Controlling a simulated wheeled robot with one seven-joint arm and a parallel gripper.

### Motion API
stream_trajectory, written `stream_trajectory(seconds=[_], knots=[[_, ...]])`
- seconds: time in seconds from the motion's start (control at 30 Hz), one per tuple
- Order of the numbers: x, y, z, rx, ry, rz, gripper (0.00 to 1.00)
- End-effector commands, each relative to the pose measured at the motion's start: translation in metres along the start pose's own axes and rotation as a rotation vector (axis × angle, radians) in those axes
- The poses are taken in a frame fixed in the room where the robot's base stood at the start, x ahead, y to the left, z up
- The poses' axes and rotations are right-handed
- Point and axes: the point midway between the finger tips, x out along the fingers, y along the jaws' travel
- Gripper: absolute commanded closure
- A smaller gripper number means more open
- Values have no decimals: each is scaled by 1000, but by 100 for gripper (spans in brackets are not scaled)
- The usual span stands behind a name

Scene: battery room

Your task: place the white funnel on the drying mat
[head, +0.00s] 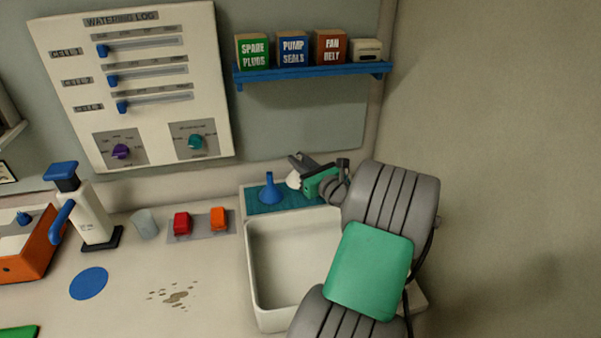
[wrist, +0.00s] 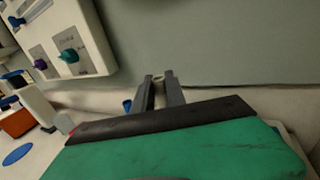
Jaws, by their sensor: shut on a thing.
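The white funnel (head: 293,181) is at my gripper's (head: 299,161) fingertips in the head view, over the back right part of the teal drying mat (head: 262,208). My gripper is shut on it. I cannot tell whether the funnel touches the mat; my gripper and arm hide part of both. In the wrist view my gripper (wrist: 160,78) shows two dark fingers close together, with only a small pale bit of the funnel between their tips. A blue funnel (head: 270,190) stands upright on the mat, just left of the white one.
A white sink basin (head: 256,300) lies directly in front of the mat. A red and an orange block (head: 218,217) on a grey plate and a pale cup (head: 145,223) stand to the left. A blue shelf (head: 310,73) with boxes hangs above on the back wall.

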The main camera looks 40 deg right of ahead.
Motion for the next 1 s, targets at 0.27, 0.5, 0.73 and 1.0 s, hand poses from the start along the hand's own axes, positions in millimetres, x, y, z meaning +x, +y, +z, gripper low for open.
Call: stream_trajectory(seconds=[0.27, 0.5, 0.73, 1.0], knots=[[10, -11, -34, 4, 3, 0, 100], [10, -11, -47, -1, -1, 0, 100], [10, -11, -51, -1, -1, 0, 81], [10, -11, -50, 0, -1, 0, 62]])
